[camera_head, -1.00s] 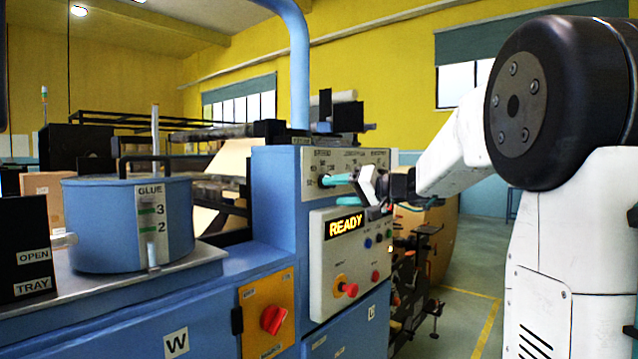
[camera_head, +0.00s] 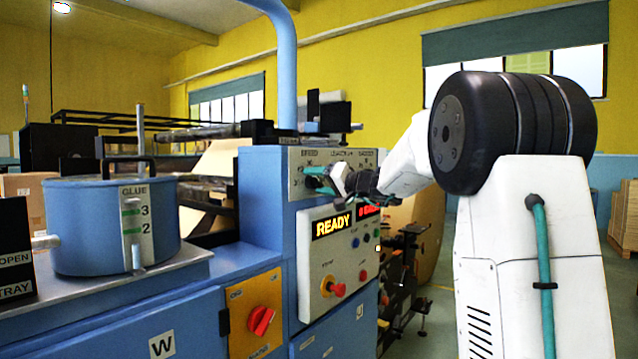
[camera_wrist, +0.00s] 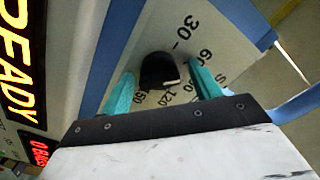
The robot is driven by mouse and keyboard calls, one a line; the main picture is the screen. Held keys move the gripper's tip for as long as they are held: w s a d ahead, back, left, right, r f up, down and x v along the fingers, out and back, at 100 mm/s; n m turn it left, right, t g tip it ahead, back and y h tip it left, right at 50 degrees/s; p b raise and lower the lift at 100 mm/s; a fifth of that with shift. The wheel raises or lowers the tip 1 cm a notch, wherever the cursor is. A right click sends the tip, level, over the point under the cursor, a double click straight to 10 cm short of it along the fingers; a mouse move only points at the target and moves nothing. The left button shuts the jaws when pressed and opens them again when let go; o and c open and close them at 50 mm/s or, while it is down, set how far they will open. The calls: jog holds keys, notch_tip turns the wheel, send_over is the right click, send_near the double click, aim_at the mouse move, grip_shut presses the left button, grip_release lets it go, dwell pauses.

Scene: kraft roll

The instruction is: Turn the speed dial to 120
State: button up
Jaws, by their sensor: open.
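The speed dial is a black knob (camera_wrist: 160,72) with a pale mark on its lower edge, in the wrist view. It sits on a panel printed with 30, 60, 120 and 150; the pale mark is on the side toward 120, but its exact reading is unclear. My gripper (camera_wrist: 160,80) is open, with one teal finger on each side of the knob. I cannot tell whether the fingers touch it. In the head view my gripper (camera_head: 321,183) is at the SPEED label on the upper control panel (camera_head: 368,158), and it partly hides the dial.
Below is a panel with a READY display (camera_head: 333,225), a red numeric display (camera_head: 368,210), small buttons and a red knob (camera_head: 336,288). A red switch on an orange plate (camera_head: 261,320) is lower left. A blue glue pot (camera_head: 90,228) stands left.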

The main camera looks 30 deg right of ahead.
jog(key=c, duration=1)
jog(key=shift+m, duration=0.4)
jog(key=m, duration=0.3)
jog(key=shift+f+m, duration=0.1)
jog(key=shift+m, duration=0.3)
jog(key=m, duration=0.4)
jog(key=shift+m, duration=0.3)
jog(key=m, duration=0.4)
jog(key=shift+f, duration=0.1)
jog(key=shift+f+m, duration=0.1)
jog(key=shift+m, duration=2.1)
